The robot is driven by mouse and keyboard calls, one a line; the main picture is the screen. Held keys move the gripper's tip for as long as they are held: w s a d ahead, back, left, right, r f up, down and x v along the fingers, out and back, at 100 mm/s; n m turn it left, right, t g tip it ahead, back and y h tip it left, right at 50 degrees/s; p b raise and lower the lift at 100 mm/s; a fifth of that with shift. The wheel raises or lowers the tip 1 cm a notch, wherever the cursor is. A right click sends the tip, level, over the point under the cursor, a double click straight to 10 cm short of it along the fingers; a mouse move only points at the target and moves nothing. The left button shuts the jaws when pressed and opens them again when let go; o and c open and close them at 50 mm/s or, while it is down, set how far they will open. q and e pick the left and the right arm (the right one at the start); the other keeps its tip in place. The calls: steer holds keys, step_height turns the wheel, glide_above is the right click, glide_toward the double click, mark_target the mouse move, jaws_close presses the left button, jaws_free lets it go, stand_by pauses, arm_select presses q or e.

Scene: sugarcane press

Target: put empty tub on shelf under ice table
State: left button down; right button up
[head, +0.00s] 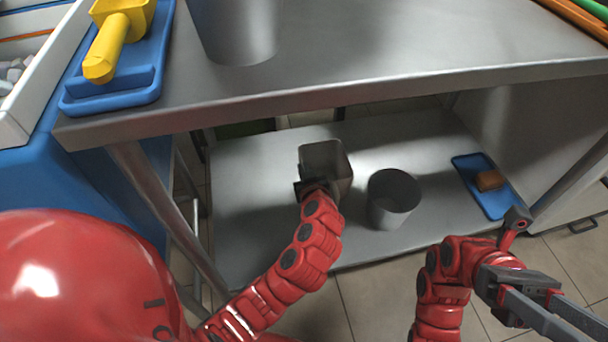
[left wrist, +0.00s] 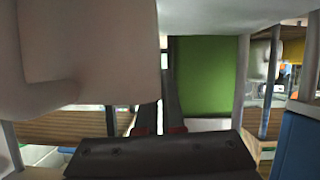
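The empty tub (head: 325,160), a small square-mouthed grey-beige container, is at my left gripper (head: 312,187) in the head view, over the lower shelf (head: 245,200) of the steel table (head: 350,75). In the left wrist view the tub (left wrist: 90,50) fills the upper left, and the two dark fingers (left wrist: 158,115) stand close together at its edge, shut on its wall. I cannot tell whether the tub's bottom touches the shelf. My right gripper (head: 575,322) is at the lower right in the head view, its fingers apart with nothing between them.
A grey cylindrical bin (head: 393,197) stands on the shelf just right of the tub. A blue tray (head: 484,186) with an orange-brown block (head: 490,180) lies farther right. The tabletop edge overhangs the shelf. The left part of the shelf is clear.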

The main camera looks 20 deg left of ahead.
arm_select(q)
steer(key=shift+f, duration=0.5)
arm_select(e)
steer(key=shift+s+d+r+n+t+h, duration=0.1)
steer(key=shift+s+d+n+t+h, duration=0.45)
steer(key=shift+s+t, duration=0.25)
steer(key=shift+s+d+r+n+t+h, duration=0.1)
steer(key=shift+s+d+n+t+h, duration=0.45)
steer(key=shift+t, duration=0.35)
steer(key=shift+s, duration=0.15)
arm_select(q)
steer(key=shift+f+b, duration=0.1)
steer(key=shift+b, duration=0.2)
steer(key=c, duration=1)
jaws_free()
steer(key=shift+c, duration=0.2)
arm_select(e)
steer(key=shift+s+d+t, duration=0.2)
steer(key=shift+t, duration=0.1)
